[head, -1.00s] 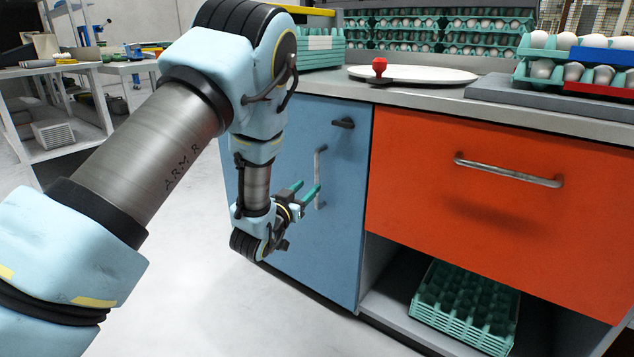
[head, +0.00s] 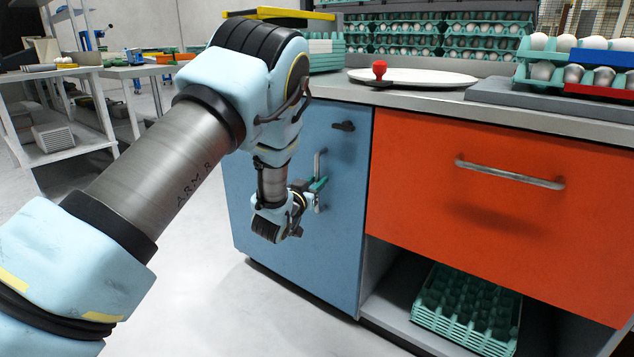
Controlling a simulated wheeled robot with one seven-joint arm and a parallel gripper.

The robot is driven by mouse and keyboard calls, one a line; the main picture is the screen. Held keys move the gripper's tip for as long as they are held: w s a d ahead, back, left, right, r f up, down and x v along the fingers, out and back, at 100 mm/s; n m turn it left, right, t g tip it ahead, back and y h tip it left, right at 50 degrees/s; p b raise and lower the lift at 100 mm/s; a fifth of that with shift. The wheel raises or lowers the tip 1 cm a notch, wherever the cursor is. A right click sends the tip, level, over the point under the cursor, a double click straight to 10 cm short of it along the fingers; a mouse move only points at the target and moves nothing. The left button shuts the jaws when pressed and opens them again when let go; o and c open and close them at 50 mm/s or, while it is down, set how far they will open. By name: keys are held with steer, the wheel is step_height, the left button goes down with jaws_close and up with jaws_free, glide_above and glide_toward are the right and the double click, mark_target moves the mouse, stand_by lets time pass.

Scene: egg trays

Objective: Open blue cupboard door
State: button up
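The blue cupboard door (head: 345,230) is shut, left of the orange drawer. Its upright metal handle (head: 322,160) is on the upper right part of the door. My gripper (head: 315,187) has green fingers and is at the handle's middle, level with it in the picture. The fingers look apart, with no clear grip on the handle. They cover part of the handle, so I cannot tell whether they touch it.
The orange drawer (head: 430,190) with a metal handle (head: 510,174) is shut. Below it an open shelf holds a green egg tray (head: 425,318). The grey worktop (head: 420,97) carries a white disc (head: 430,78) and egg trays. The floor left of the cupboard (head: 190,310) is clear.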

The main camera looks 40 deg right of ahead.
jaws_close()
stand_by(1.0)
